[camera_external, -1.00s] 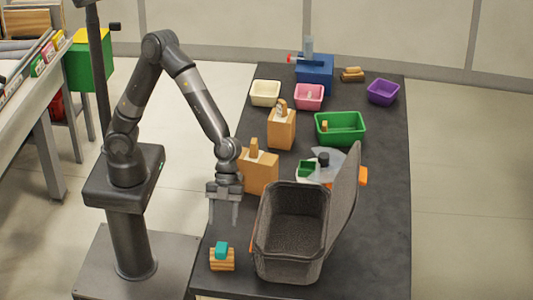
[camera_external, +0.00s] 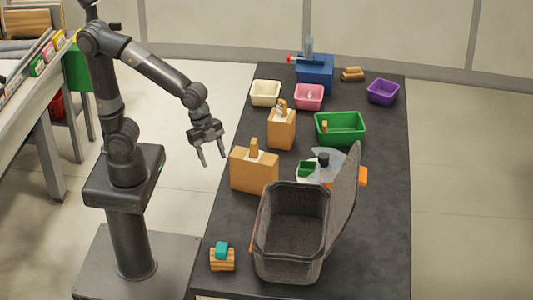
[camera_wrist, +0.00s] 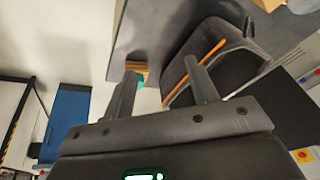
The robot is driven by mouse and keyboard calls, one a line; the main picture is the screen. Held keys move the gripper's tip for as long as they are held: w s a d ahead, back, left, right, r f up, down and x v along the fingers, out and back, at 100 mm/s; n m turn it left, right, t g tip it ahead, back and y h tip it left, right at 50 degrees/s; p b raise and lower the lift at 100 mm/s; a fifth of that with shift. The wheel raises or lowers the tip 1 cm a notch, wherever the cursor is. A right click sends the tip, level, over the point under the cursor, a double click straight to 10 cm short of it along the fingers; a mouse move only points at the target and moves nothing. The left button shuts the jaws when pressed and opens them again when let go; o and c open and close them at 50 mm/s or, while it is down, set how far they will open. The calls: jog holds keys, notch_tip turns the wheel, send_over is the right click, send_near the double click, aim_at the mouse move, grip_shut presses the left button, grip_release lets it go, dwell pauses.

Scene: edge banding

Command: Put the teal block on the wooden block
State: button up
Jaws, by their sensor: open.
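The teal block (camera_external: 221,250) rests on top of the striped wooden block (camera_external: 222,264) at the near left corner of the dark table. My gripper (camera_external: 213,161) is open and empty, raised to the left of the table, well away from both blocks. In the wrist view my gripper's two fingers (camera_wrist: 163,90) stand apart with nothing between them. A wooden piece shows in the wrist view beyond the left finger, partly hidden; I cannot tell which it is.
A grey bin (camera_external: 292,245) with its lid raised stands right of the blocks. Tan wooden holders (camera_external: 253,172) stand behind it. A green bin (camera_external: 353,132), small coloured bins and a blue machine (camera_external: 314,78) are further back. The table's right side (camera_external: 385,230) is clear.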

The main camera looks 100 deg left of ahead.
jog(key=s+a+r+n+t+y, duration=0.1)
jog(key=s+a+r+n, duration=0.1)
jog(key=s+a+n, duration=0.3)
jog(key=s+a+r+n+t+y, duration=0.1)
jog(key=s+a+n, duration=0.3)
jog(key=s+a, duration=0.4)
jog(key=shift+a+r+n, duration=0.4)
jog(key=shift+a+r, duration=0.2)
jog(key=shift+r, duration=0.15)
jog(key=shift+s, duration=0.1)
